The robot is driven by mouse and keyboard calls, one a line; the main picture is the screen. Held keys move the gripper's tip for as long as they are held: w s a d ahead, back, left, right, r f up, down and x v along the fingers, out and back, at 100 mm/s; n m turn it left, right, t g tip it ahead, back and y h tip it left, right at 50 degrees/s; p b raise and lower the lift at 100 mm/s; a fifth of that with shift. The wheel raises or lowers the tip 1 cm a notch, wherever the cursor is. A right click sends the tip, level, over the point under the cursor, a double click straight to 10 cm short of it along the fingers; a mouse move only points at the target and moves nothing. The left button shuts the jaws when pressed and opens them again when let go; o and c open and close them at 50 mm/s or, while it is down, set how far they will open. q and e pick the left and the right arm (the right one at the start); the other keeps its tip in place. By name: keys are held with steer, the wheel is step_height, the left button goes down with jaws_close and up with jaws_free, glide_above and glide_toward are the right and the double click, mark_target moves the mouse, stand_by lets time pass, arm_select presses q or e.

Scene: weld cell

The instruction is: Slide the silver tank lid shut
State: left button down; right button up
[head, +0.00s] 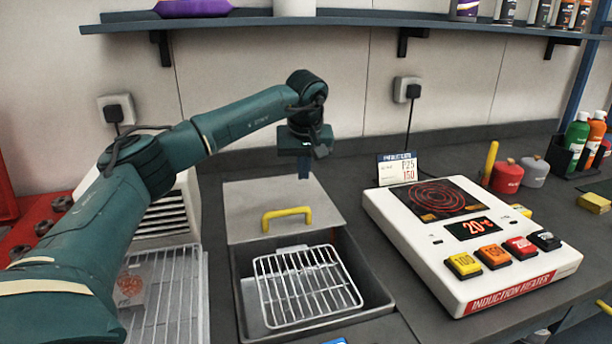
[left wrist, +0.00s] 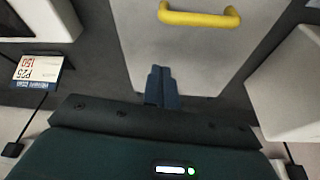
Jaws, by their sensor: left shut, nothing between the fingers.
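The silver lid (head: 245,195) covers the back part of the sunken tank (head: 378,296); the front part is open. A yellow handle (head: 287,216) stands at the lid's front edge. The lid (left wrist: 195,58) and its handle (left wrist: 198,17) also show in the left wrist view. My left gripper (head: 304,174) is shut and empty, pointing down near the lid's back edge. In the left wrist view its fingers (left wrist: 160,80) overlap that edge; whether they touch it I cannot tell. My right gripper is not in view.
A wire rack (head: 308,287) sits in the tank's open part. An induction heater (head: 400,225) stands to the right, with a small price card (head: 398,170) behind it. Another wire rack (head: 175,290) lies to the left. A shelf (head: 340,19) runs above along the wall.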

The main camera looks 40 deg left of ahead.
mark_target(305, 221)
arm_select(q)
steer(key=x, duration=0.7)
steer(key=shift+f, duration=0.4)
steer(key=shift+d+f, duration=0.1)
steer(key=shift+f, duration=0.1)
steer(key=shift+s+d+r, duration=0.2)
steer(key=shift+s+d, duration=0.25)
steer(key=shift+s, duration=0.1)
steer(key=shift+s+d+r, duration=0.15)
steer(key=shift+s+d, duration=0.25)
steer(key=shift+s, duration=0.2)
steer(key=shift+s+d+p, duration=0.2)
steer(key=shift+s+p, duration=0.05)
steer(key=shift+p, duration=0.05)
steer(key=shift+d, duration=0.15)
